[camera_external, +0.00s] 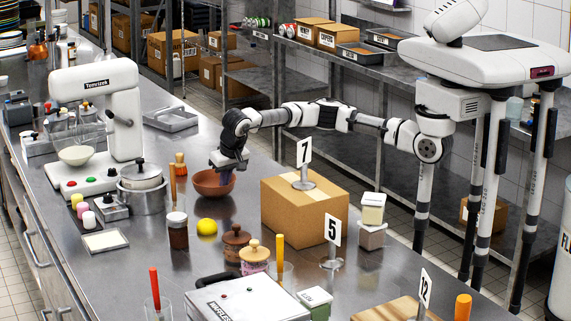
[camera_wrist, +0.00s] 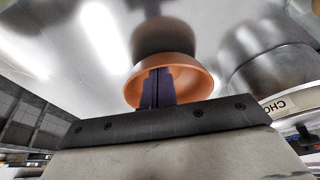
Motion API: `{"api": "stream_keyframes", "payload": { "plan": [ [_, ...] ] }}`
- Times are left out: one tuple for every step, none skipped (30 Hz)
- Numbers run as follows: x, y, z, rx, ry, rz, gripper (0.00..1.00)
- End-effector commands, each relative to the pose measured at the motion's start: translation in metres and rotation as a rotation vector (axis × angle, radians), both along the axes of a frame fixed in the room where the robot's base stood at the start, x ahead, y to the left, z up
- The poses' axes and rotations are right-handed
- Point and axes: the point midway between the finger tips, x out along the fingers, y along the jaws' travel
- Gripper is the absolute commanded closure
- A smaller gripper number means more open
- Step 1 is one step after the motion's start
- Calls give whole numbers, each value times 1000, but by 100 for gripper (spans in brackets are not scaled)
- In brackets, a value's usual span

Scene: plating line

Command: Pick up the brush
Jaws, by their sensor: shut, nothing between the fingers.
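My gripper (camera_external: 226,178) points down at the terracotta bowl (camera_external: 205,188) on the steel counter, with its fingertips at or inside the bowl's mouth. In the wrist view the dark fingers (camera_wrist: 157,88) are together in front of the same bowl (camera_wrist: 198,76), with nothing seen between them. Upright handles stand on the counter: a red one (camera_external: 154,282) in a clear holder, a yellow one (camera_external: 280,250), and an orange one (camera_external: 463,306) at the front right. Their lower ends are hidden or too small to tell.
A cardboard box (camera_external: 290,215) with a number sign stands right of the bowl, under my arm. A stand mixer (camera_external: 110,120) and steel pot (camera_external: 142,190) are left. A yellow ball (camera_external: 207,227), jars (camera_external: 236,242) and a white appliance (camera_external: 245,300) crowd the front.

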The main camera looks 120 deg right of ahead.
Motion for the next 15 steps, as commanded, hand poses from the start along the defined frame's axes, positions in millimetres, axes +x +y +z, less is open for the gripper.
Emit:
{"api": "stream_keyframes", "payload": {
  "plan": [
    [0, 0, 0, 1, 0, 1, 100],
    [0, 0, 0, 1, 0, 0, 100],
    [0, -1, 0, 1, 0, 0, 100],
    [1, -3, 0, 1, 0, 0, 100],
    [1, -5, 1, 1, 0, -1, 100],
    [1, -8, 1, 1, -1, -2, 100],
    [2, -12, 2, 1, -1, -3, 100],
    [2, -17, 3, 0, 0, -3, 100],
    [3, -24, 3, 0, -1, -5, 100],
    [4, -30, 4, 0, 0, -5, 100],
    [5, -37, 4, 0, 1, -6, 100],
    [6, -42, 6, -2, -2, -2, 100],
    [6, -36, 11, -3, -4, 2, 100],
    [6, -33, 18, -5, -4, 2, 100],
    [5, -30, 27, -4, -4, 2, 100]
  ]
}}
